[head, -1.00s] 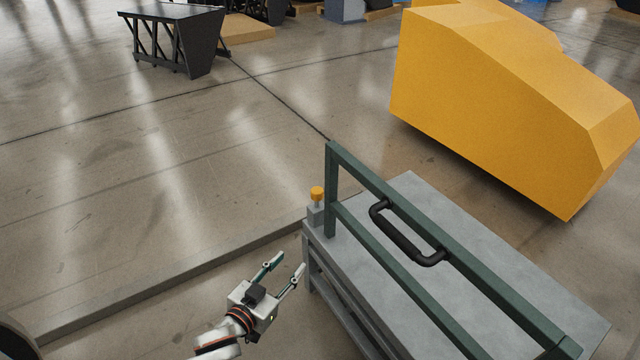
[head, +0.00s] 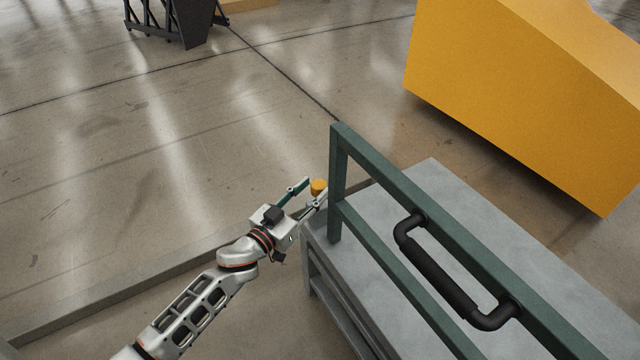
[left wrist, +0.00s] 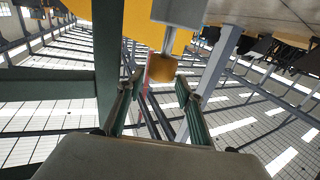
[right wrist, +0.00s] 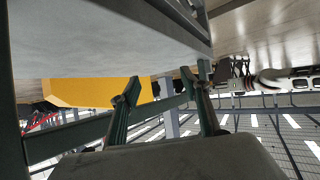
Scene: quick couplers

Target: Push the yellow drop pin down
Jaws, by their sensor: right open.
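The yellow drop pin (head: 319,187) has a round knob and stands at the left corner of the grey bench, beside the green frame's end post. My left gripper (head: 314,190) is open, with its fingertips at the knob, one on either side as seen from the head. In the left wrist view the yellow knob (left wrist: 162,67) on its metal stem shows between the open fingers. I cannot tell whether they touch it. The pin's base is mostly hidden by the gripper in the head view. My right gripper (right wrist: 165,85) is open and empty, seen only in the right wrist view.
The green frame (head: 372,173) with a black handle (head: 448,275) rises over the grey bench (head: 432,180). A large yellow block (head: 510,100) stands behind on the floor. A black stand (head: 190,20) is at the back left. The floor to the left is open.

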